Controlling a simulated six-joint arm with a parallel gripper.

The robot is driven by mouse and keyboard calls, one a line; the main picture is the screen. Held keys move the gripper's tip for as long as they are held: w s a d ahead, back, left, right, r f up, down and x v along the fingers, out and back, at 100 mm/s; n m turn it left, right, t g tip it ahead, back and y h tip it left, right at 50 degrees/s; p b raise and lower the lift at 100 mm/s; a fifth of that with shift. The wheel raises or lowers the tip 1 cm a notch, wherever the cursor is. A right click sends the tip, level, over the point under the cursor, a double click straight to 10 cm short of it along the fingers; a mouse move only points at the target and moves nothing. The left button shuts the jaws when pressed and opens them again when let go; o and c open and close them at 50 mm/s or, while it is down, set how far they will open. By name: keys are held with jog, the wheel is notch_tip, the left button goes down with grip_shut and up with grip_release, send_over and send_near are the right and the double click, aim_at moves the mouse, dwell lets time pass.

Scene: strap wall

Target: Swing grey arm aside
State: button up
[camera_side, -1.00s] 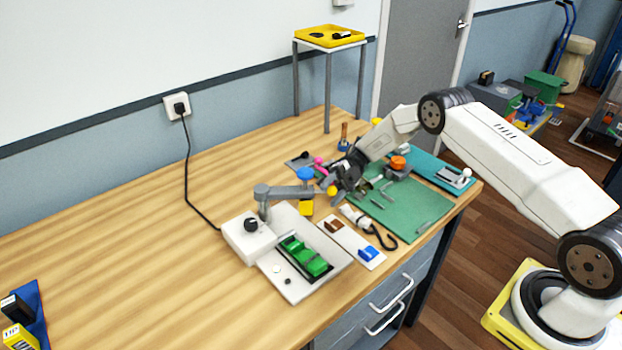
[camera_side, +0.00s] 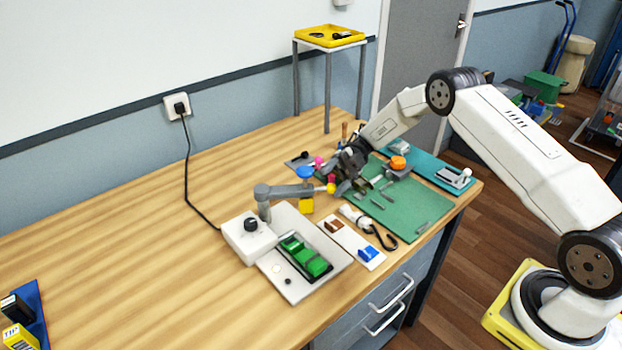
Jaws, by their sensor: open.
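The grey arm (camera_side: 290,191) stands out to the right from a short grey post on a white box with a black knob (camera_side: 250,225). It ends in a yellow tip (camera_side: 331,188), with a small red part right beside it. My gripper (camera_side: 343,186) is open, just right of the yellow tip. Its dark fingers are small and partly overlap other parts, so I cannot tell whether they touch the tip.
A green mat (camera_side: 405,215) with tools and an orange knob (camera_side: 397,163) lies right. A white board with a blue block (camera_side: 368,254) is in front.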

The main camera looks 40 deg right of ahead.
jog(key=s+r, duration=0.9)
jog(key=s, duration=0.4)
dwell(0.4)
jog(key=shift+s+d, duration=0.1)
jog(key=shift+s, duration=0.05)
jog(key=shift+f, duration=0.1)
